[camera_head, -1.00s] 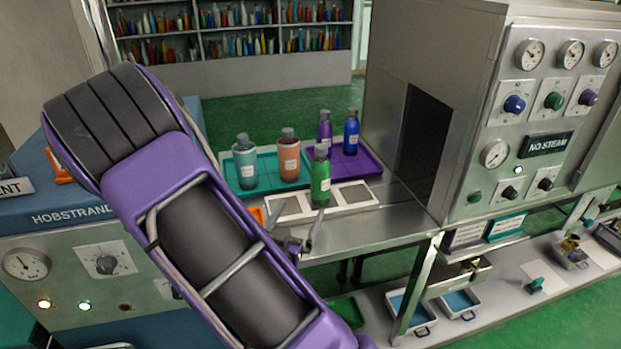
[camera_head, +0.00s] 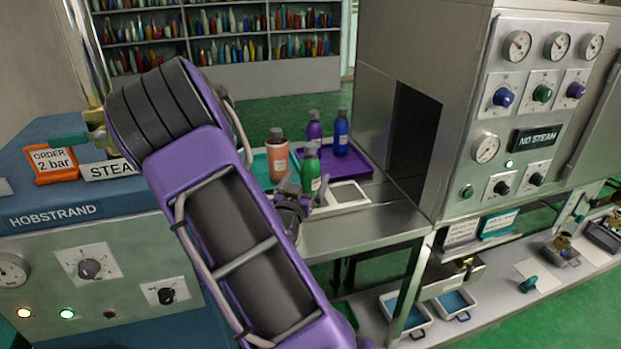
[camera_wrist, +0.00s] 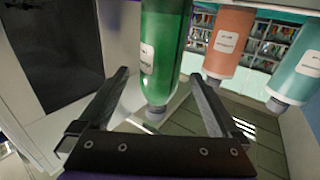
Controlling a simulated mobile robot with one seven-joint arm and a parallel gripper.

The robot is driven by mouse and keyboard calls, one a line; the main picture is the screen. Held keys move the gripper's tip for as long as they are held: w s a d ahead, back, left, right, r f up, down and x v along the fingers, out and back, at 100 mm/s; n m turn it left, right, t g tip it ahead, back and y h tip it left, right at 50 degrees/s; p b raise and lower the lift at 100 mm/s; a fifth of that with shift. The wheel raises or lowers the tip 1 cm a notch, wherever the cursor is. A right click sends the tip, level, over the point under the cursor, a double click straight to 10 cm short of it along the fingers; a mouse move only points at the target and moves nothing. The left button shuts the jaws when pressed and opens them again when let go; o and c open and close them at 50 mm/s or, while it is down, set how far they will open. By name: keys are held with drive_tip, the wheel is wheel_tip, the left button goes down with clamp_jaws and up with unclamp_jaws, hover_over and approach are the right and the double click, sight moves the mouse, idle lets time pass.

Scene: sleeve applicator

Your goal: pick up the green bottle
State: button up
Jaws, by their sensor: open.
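The green bottle (camera_head: 311,172) has a grey cap and a white label and stands upright on the white tray (camera_head: 350,195). My gripper (camera_head: 306,188) is open at the bottle's near side, and its fingers overlap the lower part of the bottle in the head view. In the wrist view, which shows the bottles upside down, the green bottle (camera_wrist: 162,50) appears between the two spread fingers (camera_wrist: 160,76). Neither finger visibly presses on it. How deep it sits between them I cannot tell.
A purple bottle (camera_head: 314,131) and a blue bottle (camera_head: 341,132) stand on the purple tray (camera_head: 362,168). A teal bottle (camera_wrist: 297,77) shows only in the wrist view. The steel machine (camera_head: 385,60) rises at the right.

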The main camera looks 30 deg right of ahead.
sight(308, 177)
drive_tip(key=x, duration=0.3)
drive_tip(key=shift+w+d, duration=0.15)
drive_tip(key=shift+d, duration=0.05)
clamp_jaws()
idle(0.4)
